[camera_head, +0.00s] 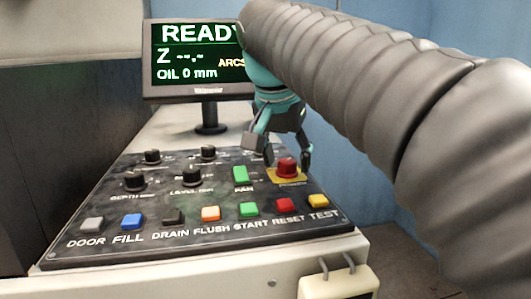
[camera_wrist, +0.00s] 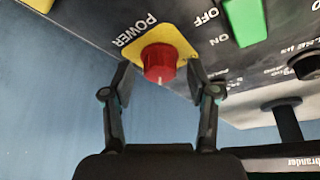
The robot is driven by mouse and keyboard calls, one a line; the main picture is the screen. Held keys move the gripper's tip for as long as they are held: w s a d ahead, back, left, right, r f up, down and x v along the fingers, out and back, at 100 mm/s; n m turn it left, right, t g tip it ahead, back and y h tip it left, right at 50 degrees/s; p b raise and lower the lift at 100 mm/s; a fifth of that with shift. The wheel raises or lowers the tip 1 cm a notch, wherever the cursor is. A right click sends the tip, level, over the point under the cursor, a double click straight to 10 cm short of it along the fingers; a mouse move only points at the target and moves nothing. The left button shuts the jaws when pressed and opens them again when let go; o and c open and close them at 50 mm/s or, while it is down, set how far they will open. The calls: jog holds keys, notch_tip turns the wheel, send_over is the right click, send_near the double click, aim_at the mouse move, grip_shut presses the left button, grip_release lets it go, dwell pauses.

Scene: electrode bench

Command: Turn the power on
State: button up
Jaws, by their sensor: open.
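The red power knob (camera_head: 287,167) sits on a yellow plate (camera_head: 273,180) at the right of the dark control panel (camera_head: 120,218). In the wrist view the knob (camera_wrist: 159,62) has a pale mark on its face, and POWER is printed beside its yellow plate (camera_wrist: 178,34). My gripper (camera_head: 277,158) is open above the panel at the knob. In the wrist view its two fingers (camera_wrist: 158,72) stand on either side of the knob, with a visible gap on each side. The monitor (camera_head: 200,60) is lit and reads READY, with its right part hidden by my arm.
A green FAN rocker (camera_head: 241,174) stands just left of the power knob. A row of coloured buttons (camera_head: 210,213) runs along the front edge. A blue wall (camera_head: 385,110) is behind.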

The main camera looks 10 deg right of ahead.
jog(key=v, duration=1.2)
